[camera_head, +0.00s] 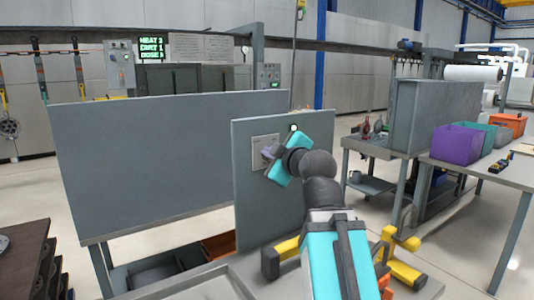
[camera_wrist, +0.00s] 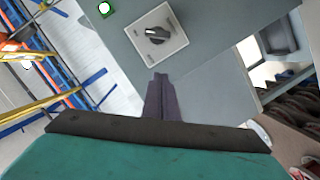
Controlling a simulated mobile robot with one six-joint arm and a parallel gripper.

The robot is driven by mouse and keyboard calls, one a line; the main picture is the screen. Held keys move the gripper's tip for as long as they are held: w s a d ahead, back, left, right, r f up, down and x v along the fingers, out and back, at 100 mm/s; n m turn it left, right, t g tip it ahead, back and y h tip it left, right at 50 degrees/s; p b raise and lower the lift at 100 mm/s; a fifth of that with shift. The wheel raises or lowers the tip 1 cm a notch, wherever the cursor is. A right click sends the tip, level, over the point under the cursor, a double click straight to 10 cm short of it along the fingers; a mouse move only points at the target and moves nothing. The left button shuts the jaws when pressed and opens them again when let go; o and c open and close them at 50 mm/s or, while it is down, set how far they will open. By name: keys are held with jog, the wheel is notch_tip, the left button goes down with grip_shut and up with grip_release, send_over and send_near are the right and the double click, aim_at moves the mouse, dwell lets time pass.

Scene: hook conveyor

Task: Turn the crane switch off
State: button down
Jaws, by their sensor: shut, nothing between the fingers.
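The crane switch is a dark rotary knob (camera_wrist: 157,35) on a pale square plate (camera_wrist: 170,48), which shows near the top middle of the wrist view. The knob lies tilted across the plate; I cannot read the plate's labels. In the head view the plate (camera_head: 259,150) is on an upright grey panel (camera_head: 252,205), and its right part is hidden by my gripper. My gripper (camera_wrist: 163,80) is shut and empty, its fingertips near the plate's lower edge in the wrist view and apart from the knob. It also shows in the head view (camera_head: 267,153). I cannot tell whether the fingertips touch the panel.
A lit green indicator (camera_wrist: 105,8) sits beside the plate, near the panel's top edge. A wide grey partition (camera_head: 165,160) stands to the left. A table (camera_head: 490,175) with a purple bin (camera_head: 457,144) stands to the right. Yellow bars (camera_head: 405,272) are low beside my arm.

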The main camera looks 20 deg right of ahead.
jog(key=w+p, duration=0.1)
jog(key=w, duration=0.2)
jog(key=w+f+p, duration=0.1)
jog(key=w+p, duration=0.1)
jog(key=w, duration=0.1)
jog(key=w+p, duration=0.2)
jog(key=w, duration=0.1)
jog(key=shift+w+f, duration=0.15)
jog(key=shift+w+d+f, duration=0.15)
jog(key=shift+d+f, duration=0.35)
jog(key=shift+w+d+f, duration=0.15)
jog(key=shift+d+f, duration=0.3)
jog(key=shift+d, duration=0.05)
jog(key=shift+w+d+f, duration=0.1)
jog(key=shift+d+f, duration=0.35)
jog(key=shift+d, duration=0.05)
